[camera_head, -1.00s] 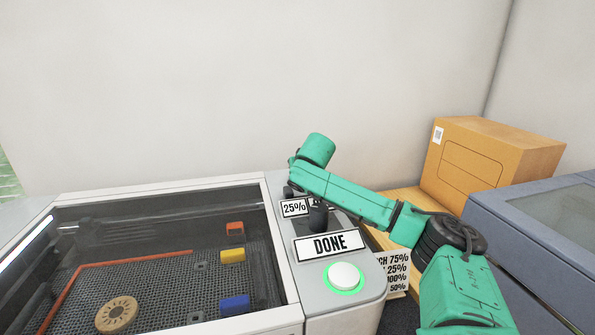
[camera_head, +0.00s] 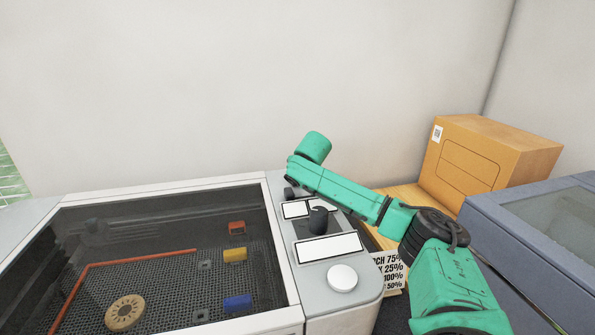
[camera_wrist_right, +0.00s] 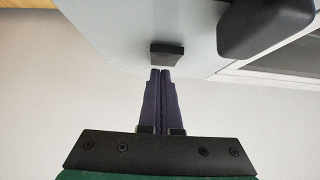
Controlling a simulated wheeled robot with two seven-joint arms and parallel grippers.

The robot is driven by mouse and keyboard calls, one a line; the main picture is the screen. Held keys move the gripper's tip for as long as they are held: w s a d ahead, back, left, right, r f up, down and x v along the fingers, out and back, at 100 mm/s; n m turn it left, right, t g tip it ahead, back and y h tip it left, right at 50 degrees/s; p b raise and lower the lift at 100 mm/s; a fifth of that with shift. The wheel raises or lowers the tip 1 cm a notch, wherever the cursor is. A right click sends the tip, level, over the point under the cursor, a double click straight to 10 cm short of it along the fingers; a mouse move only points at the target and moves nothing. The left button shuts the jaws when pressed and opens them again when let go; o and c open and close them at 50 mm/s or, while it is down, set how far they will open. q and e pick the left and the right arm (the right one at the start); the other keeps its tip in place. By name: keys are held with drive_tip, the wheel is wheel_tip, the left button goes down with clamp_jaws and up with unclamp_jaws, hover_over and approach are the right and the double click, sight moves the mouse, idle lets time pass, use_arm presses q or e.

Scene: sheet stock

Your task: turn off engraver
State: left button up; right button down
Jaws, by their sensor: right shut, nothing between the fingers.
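The engraver (camera_head: 160,192) stands at the left with its clear lid down. Its control panel (camera_head: 350,311) on the right side has two blank white displays, a lower one (camera_head: 327,246) and an upper one (camera_head: 295,210). A round white button (camera_head: 342,278) shows no lit ring. A dark knob (camera_head: 318,220) stands on the panel. A small black switch (camera_wrist_right: 167,54) is just ahead of my right gripper (camera_wrist_right: 160,72) in the right wrist view. That gripper is shut and empty, its tips close to the switch; I cannot tell if they touch. My left gripper is out of view.
Inside the engraver, a wooden disc (camera_head: 124,312) and several coloured blocks lie on the honeycomb bed. A cardboard box (camera_head: 495,158) sits at the back right. A blue-grey machine (camera_head: 490,226) stands at the right. A printed card (camera_head: 391,276) is partly behind my right arm.

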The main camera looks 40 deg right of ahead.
drive_tip(key=shift+w+d+r, duration=0.1)
drive_tip(key=shift+w+d, duration=0.05)
drive_tip(key=shift+w, duration=0.1)
use_arm(q)
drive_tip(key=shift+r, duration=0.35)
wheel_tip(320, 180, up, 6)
drive_tip(key=p, duration=0.6)
use_arm(e)
drive_tip(key=r, duration=0.5)
drive_tip(key=shift+w+d+r, duration=0.15)
drive_tip(key=shift+w+d, duration=0.05)
drive_tip(key=shift+d, duration=0.05)
drive_tip(key=s+a+b, duration=0.1)
drive_tip(key=b, duration=0.1)
drive_tip(key=shift+b, duration=0.35)
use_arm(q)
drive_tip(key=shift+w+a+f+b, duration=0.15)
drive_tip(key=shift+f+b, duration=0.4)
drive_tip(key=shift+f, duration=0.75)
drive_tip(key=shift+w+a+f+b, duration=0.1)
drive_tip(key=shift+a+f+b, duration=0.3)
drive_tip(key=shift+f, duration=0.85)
use_arm(e)
drive_tip(key=r+v, duration=0.1)
drive_tip(key=v, duration=0.7)
drive_tip(key=shift+w+d, duration=0.25)
drive_tip(key=shift+w, duration=0.1)
